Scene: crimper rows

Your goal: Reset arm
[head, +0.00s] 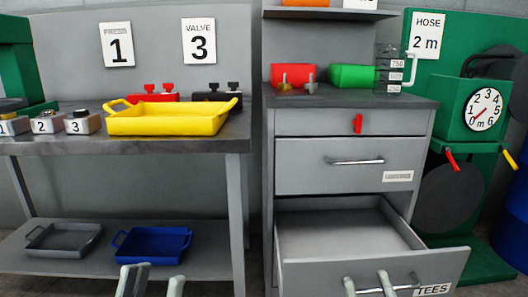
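My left gripper (153,279) shows at the bottom edge, in front of the workbench. Its two fingers point up with a gap between them, and nothing shows between them. My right gripper (367,283) shows at the bottom edge, in front of the pulled-out lower drawer (322,281) labelled TEES. Its fingers are apart and overlap the drawer's bar handle (405,287) in the picture; I cannot tell whether they touch it. The rest of both arms is out of frame.
The open drawer juts out from the grey cabinet (300,122) and looks empty. The upper drawer (315,165) is shut. A yellow tray (168,123) sits on the workbench (75,147). Grey (62,243) and blue (152,245) trays lie on the lower shelf. A green gauge stand (452,118) is at right.

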